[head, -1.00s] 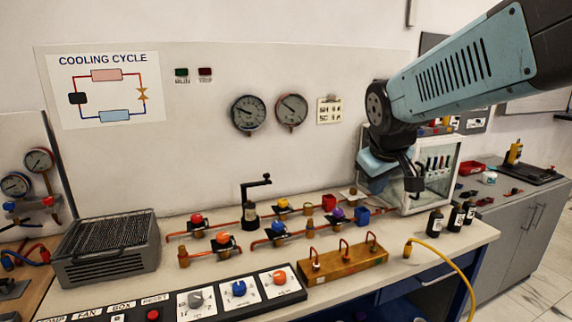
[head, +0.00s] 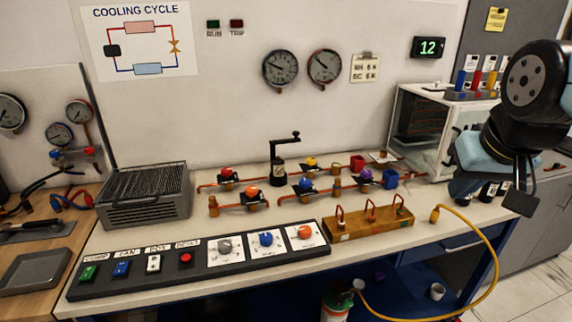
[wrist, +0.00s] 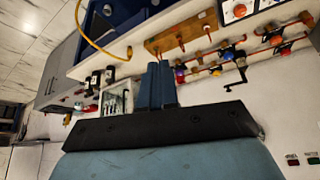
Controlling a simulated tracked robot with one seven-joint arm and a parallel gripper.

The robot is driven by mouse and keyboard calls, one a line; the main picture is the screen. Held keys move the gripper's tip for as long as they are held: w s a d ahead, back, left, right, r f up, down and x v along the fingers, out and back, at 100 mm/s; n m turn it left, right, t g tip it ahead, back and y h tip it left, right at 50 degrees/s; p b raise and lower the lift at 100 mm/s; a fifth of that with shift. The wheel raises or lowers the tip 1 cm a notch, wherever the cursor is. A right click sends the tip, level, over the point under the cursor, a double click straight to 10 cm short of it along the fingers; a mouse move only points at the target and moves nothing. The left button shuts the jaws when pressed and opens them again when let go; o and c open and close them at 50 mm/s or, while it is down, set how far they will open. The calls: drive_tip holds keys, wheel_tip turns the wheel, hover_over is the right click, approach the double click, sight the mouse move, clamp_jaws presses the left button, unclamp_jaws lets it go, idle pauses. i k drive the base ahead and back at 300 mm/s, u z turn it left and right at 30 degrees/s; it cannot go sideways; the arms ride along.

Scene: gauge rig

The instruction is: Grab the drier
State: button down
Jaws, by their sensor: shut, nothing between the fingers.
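I cannot tell for certain which part is the drier. My gripper (head: 463,190) hangs at the right, in front of the glass-fronted cabinet, apart from the fittings. In the wrist view its dark blue fingers (wrist: 157,84) are together and empty, with the wooden block (wrist: 180,34) beyond them.
The glass-fronted cabinet (head: 420,118) stands at the bench's right back, partly hidden by my arm. Dark bottles (head: 488,190) stand near it. A yellow hose (head: 490,262) drops over the front edge. A control panel (head: 205,258) lies at the front left, a grey finned unit (head: 145,196) behind it.

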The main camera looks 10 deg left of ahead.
sight(278, 164)
drive_tip(key=z, duration=0.05)
drive_tip(key=k, duration=0.65)
drive_tip(key=u, duration=0.55)
drive_tip(key=i, duration=1.15)
drive_tip(key=z, duration=0.2)
